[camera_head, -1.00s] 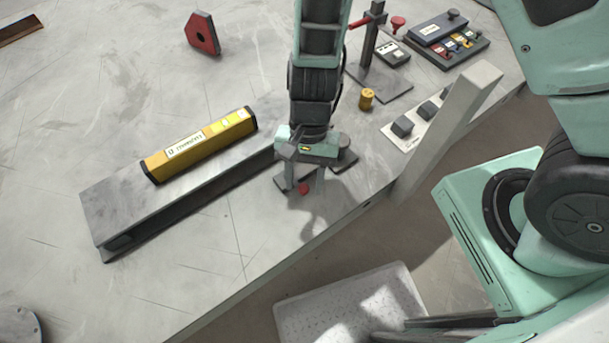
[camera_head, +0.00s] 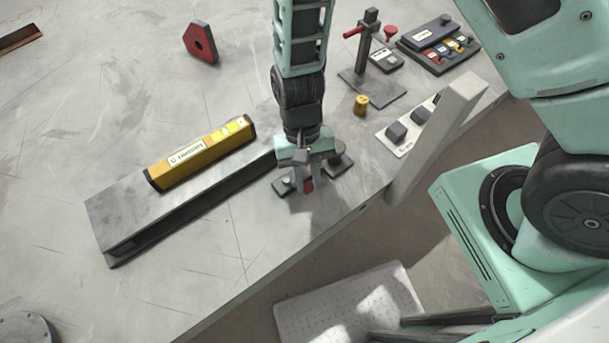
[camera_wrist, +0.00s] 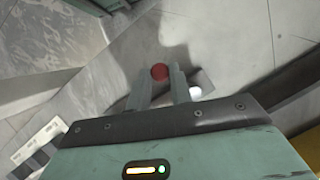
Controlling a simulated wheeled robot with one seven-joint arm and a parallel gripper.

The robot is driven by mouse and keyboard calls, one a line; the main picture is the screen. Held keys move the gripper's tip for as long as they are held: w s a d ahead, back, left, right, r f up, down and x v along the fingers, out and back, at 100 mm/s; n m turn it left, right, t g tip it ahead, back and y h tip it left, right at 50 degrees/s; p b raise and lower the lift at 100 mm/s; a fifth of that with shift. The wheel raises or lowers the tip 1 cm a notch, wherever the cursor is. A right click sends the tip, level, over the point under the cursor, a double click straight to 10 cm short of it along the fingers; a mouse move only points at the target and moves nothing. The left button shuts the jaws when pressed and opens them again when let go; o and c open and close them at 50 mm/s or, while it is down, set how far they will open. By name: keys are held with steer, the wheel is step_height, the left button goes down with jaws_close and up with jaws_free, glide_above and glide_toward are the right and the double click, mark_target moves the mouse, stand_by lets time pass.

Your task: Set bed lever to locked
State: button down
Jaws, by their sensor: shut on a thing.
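The lever's red knob (camera_head: 308,187) shows low between my fingers at the end of the grey beam. In the wrist view the round red knob (camera_wrist: 160,71) sits between the fingertips. My gripper (camera_head: 306,182) is shut on it, pointing down; its two fingers also show in the wrist view (camera_wrist: 160,80). The lever's dark base plate (camera_head: 281,188) shows partly beside the fingers. My gripper hides the lever's arm and pivot, so I cannot tell its setting.
A yellow level (camera_head: 200,153) lies on the grey beam (camera_head: 115,212). To the right are a yellow knob (camera_head: 361,105), a switch panel (camera_head: 397,139) and a pale upright post (camera_head: 440,125). A post with a red handle (camera_head: 368,42) stands behind. The table's front edge is close.

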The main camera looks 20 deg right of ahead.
steer(key=n, duration=0.2)
steer(key=w+d+n+h+p, duration=0.1)
steer(key=shift+w+n, duration=0.25)
steer(key=shift+n, duration=0.15)
steer(key=shift+w+d+n+t+h, duration=0.1)
steer(key=shift+w+n+t+h, duration=0.35)
steer(key=shift+n, duration=0.85)
steer(key=shift+w+d+n+t+h, duration=0.15)
steer(key=shift+w+n+h, duration=0.55)
steer(key=shift+n, duration=0.6)
steer(key=c, duration=1.3)
jaws_free()
steer(key=shift+o, duration=0.2)
steer(key=b+v, duration=0.2)
steer(key=v, duration=1.5)
steer(key=shift+a+r+b, duration=0.15)
steer(key=shift+r+b, duration=0.05)
steer(key=shift+b, duration=0.1)
steer(key=shift+w, duration=0.1)
